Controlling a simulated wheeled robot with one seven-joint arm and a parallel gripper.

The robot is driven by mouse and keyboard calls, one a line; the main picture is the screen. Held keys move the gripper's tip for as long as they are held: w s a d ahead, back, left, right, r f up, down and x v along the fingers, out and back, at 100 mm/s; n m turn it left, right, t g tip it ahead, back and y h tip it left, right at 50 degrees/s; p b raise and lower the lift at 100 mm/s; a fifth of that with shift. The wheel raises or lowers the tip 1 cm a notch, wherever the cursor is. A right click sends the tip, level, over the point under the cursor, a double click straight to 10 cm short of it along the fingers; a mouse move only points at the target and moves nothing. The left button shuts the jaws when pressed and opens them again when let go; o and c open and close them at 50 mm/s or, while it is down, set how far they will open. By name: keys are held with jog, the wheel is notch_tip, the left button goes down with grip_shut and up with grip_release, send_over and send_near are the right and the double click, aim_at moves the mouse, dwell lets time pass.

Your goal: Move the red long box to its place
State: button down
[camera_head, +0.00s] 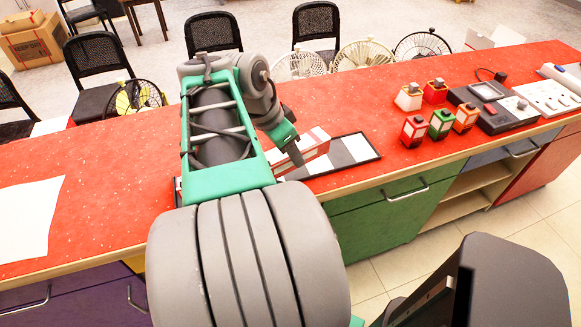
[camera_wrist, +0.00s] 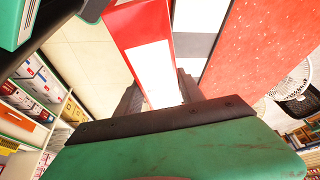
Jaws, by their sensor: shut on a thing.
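The red long box (camera_head: 314,141) has red and white faces. It shows in the head view at the end of my gripper (camera_head: 294,150), over or beside a flat tray with white and grey panels (camera_head: 357,150) on the red counter. In the wrist view the red long box (camera_wrist: 142,22) runs up and away between the two dark fingers of my gripper (camera_wrist: 160,92). The fingers are shut on it. The tray (camera_wrist: 194,45) lies just right of the box there. My arm hides part of the tray and box in the head view.
The red counter (camera_head: 110,195) runs across the view. Several small coloured bottles (camera_head: 440,124) and a dark device (camera_head: 490,105) stand to the right. A white sheet (camera_head: 28,218) lies at the left. Fans (camera_head: 362,55) and black chairs stand behind the counter.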

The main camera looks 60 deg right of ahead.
aim_at(310, 156)
jog(key=s+m, duration=0.1)
jog(key=s, duration=0.1)
jog(key=s+m, duration=0.1)
jog(key=s, duration=0.1)
jog(key=shift+s+d+m+g+y, duration=0.15)
jog(key=shift+s+m+g+y, duration=0.15)
jog(key=shift+s+g, duration=0.1)
jog(key=shift+s+d+f, duration=0.1)
jog(key=shift+d+f, duration=0.05)
jog(key=w+d+f, duration=0.4)
jog(key=w+d+f+p, duration=0.1)
jog(key=w+d+f, duration=0.4)
jog(key=shift+d, duration=0.25)
jog(key=f, duration=0.3)
jog(key=shift+w+d+f+p, duration=0.15)
jog(key=shift+d+f+p, duration=0.05)
jog(key=shift+p, duration=0.15)
jog(key=shift+f, duration=0.4)
jog(key=c, duration=0.7)
grip_release()
